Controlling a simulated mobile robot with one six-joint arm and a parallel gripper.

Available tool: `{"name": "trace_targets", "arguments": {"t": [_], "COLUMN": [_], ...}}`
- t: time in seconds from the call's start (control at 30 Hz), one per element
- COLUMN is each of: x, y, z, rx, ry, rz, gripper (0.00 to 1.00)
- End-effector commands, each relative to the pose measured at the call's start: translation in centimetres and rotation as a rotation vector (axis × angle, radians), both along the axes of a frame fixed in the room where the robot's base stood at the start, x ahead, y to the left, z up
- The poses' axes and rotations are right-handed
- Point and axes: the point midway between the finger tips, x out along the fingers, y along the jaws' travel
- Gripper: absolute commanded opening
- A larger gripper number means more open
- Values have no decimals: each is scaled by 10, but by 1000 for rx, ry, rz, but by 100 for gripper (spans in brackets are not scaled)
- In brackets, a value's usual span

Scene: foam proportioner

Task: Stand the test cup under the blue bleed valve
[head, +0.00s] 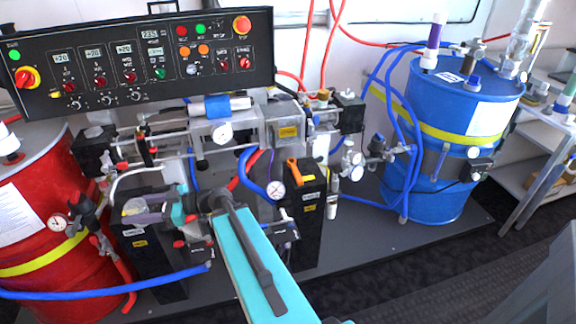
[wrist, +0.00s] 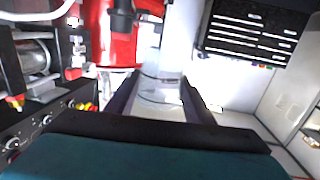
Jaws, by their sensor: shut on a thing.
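My gripper (wrist: 158,92) is shut on a clear test cup (wrist: 160,78), with one dark finger on each side of it in the wrist view. Curved lines show across the cup's see-through wall. In the head view my gripper (head: 148,214) is at the front left of the machine, beside the red drum, and the cup (head: 133,207) shows pale at its fingers. I cannot tell from these views whether the cup is exactly upright. I cannot pick out the blue bleed valve with certainty among the blue hoses and fittings. My arm hides part of the machine's lower middle.
The red drum (head: 50,215) stands at left and the blue drum (head: 455,120) at right. The control panel (head: 140,62) overhangs the pipework. Gauges, handles and a blue hose (head: 120,291) crowd around my gripper. Some dark base plate (head: 365,235) is clear right of the machine.

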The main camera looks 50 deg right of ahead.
Motion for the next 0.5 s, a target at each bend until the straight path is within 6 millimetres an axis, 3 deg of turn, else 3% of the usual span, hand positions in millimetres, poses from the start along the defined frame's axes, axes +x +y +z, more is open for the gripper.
{"name": "trace_targets", "arguments": {"t": [0.03, 0.5], "x": [-1, -26], "y": [-19, -190], "z": [2, -7], "rx": [1, 3], "ry": [2, -1], "rz": [-45, -457], "gripper": [26, 26]}}
